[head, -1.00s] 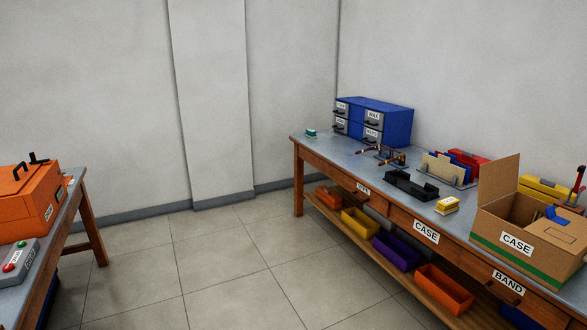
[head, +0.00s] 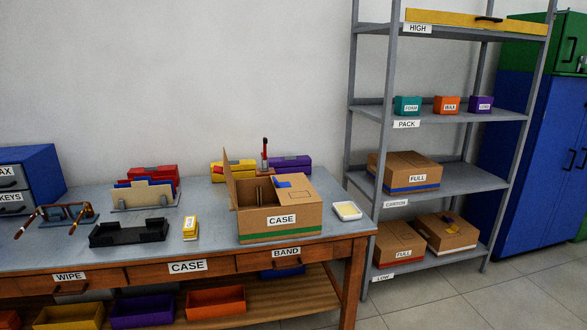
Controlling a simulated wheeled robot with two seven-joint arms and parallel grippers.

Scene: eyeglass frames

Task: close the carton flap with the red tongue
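An open cardboard carton (head: 270,222) labelled CASE, with a green stripe along its bottom, stands on the workbench. Its left flap (head: 231,178) stands up, tilted outward. The right part of its top is covered, and a blue piece (head: 291,182) lies at the opening's edge there. Dividers show inside the opening. I cannot make out a red tongue on this carton. Neither of my grippers is in view.
The workbench (head: 205,208) also holds a black tray (head: 128,233), a yellow box (head: 190,229), a white dish (head: 347,211) and a red-handled tool (head: 265,155) behind the carton. A shelf rack (head: 440,107) with closed cartons (head: 405,171) stands right.

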